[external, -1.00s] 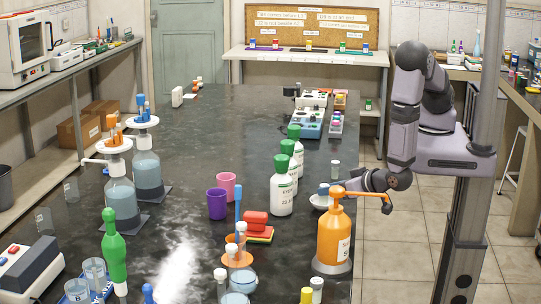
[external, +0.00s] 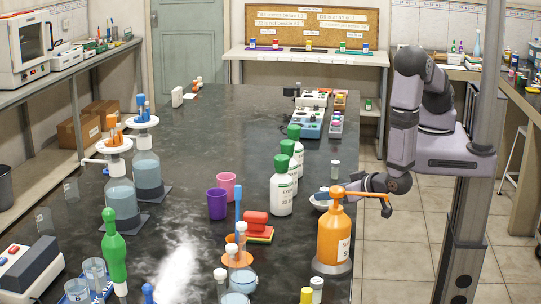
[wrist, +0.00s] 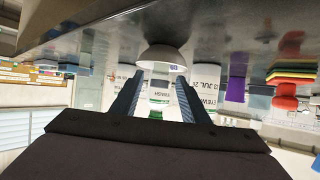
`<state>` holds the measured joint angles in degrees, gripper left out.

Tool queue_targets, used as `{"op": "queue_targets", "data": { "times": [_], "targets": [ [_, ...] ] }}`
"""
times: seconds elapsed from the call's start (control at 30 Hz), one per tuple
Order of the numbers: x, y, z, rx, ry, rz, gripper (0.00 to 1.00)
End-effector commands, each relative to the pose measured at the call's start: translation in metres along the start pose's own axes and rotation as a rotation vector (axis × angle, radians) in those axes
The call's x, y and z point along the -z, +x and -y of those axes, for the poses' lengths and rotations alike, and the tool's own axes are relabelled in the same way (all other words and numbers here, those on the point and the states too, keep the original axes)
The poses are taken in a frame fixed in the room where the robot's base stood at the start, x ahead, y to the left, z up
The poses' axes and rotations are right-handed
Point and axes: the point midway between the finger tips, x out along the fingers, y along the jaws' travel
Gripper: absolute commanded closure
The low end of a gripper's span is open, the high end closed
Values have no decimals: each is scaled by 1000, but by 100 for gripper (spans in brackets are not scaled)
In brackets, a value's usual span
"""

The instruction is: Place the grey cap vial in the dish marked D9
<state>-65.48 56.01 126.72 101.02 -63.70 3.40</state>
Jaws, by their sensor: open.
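A small vial with a pale greyish cap (external: 335,169) stands on the bench beyond the white dish; its exact cap colour is hard to tell.
The orange pump bottle (external: 333,239) stands close in front of my gripper. Green-capped white bottles (external: 282,188) stand in a row to the left. Purple (external: 217,204) and pink cups and a red block stack (external: 256,224) lie farther left.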

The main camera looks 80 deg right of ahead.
Motion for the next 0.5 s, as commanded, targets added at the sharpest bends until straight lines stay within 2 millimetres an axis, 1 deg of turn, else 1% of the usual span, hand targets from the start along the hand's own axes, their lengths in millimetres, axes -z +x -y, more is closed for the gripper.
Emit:
{"op": "queue_targets", "data": {
  "times": [0.03,0.13,0.27,0.5],
  "targets": [
    [2,-1,0,0,0,0,59],
    [1,-7,1,2,1,0,59],
    [0,-22,2,5,2,1,59],
    [-1,-65,2,7,3,2,59]
  ]
}}
